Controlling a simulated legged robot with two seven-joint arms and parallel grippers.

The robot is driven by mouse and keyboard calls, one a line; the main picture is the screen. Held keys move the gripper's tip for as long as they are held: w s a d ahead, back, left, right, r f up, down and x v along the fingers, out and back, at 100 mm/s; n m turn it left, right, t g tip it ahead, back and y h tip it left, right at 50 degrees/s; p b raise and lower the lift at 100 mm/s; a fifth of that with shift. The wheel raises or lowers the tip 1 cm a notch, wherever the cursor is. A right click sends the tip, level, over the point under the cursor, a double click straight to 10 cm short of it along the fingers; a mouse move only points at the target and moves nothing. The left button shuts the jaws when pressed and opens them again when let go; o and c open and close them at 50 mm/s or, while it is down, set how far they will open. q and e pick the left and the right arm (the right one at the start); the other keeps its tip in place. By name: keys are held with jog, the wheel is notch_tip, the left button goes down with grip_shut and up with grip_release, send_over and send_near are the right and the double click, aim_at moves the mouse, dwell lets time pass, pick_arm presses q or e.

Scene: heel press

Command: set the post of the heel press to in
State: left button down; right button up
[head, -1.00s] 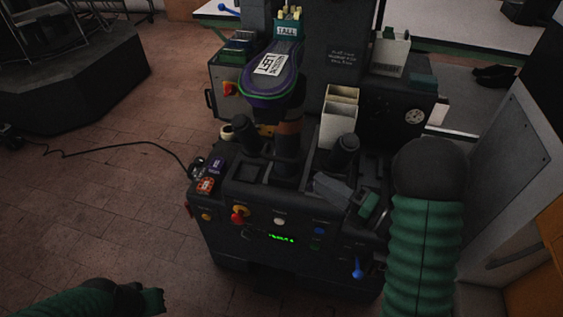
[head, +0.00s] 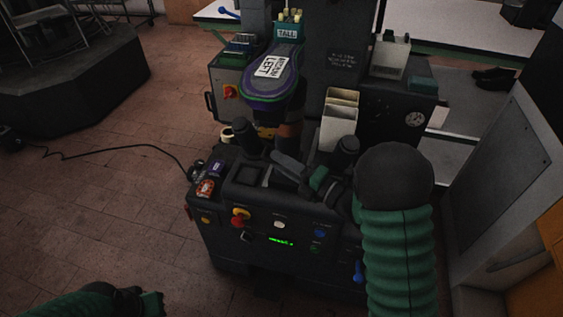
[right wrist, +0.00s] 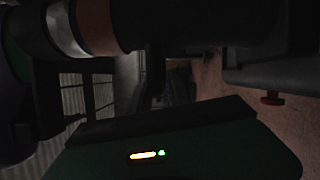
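The heel press (head: 300,215) is a dark machine in the middle of the head view. Its upright post (head: 287,135) has a brown-orange band and carries a purple-edged sole form (head: 275,75) with a label reading LEFT. My right gripper (head: 288,166) is low in front of the post, its dark finger pointing up-left; contact cannot be told. In the right wrist view a dark cylinder with a copper-brown band (right wrist: 97,25) is close at upper left. The right fingers' opening is hidden. My left gripper (head: 152,303) is at the bottom left, away from the press, its opening unclear.
Cream bins (head: 339,118) stand right of the post. A cable (head: 110,150) runs across the open floor at left.

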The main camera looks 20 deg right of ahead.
grip_shut()
jog(key=shift+s+f, duration=0.1)
jog(key=shift+f, duration=0.1)
dwell(0.9)
